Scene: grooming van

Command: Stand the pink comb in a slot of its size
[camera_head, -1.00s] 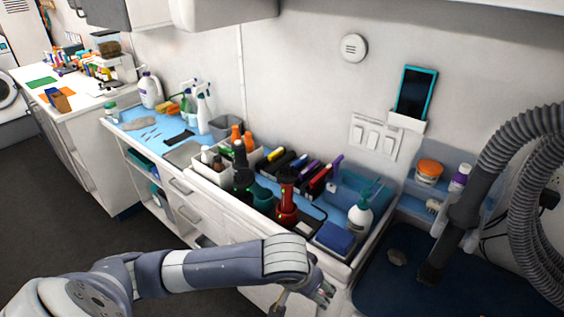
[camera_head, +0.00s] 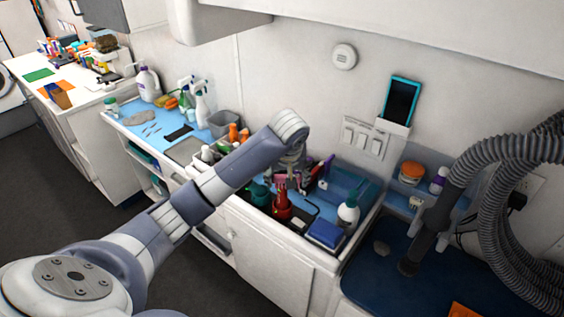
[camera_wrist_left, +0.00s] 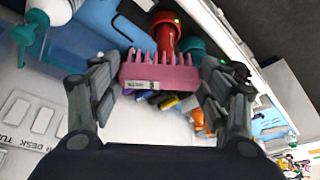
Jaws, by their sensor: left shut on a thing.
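The pink comb (camera_wrist_left: 158,76) is in the left wrist view, between the two fingers of my left gripper (camera_wrist_left: 160,80). The gripper is shut on it. Its teeth point to the top of that picture, and a small label shows on its spine. In the head view my left gripper (camera_head: 291,163) is above the counter section with the grooming tools, and the comb is mostly hidden there. Behind the comb in the wrist view are coloured upright items (camera_wrist_left: 168,101); the slots themselves are hidden. My right gripper is not in view.
A red clipper (camera_head: 282,206) stands near the comb. A grey bin (camera_head: 225,124) is to the left. The wall with switches (camera_head: 364,138) is behind.

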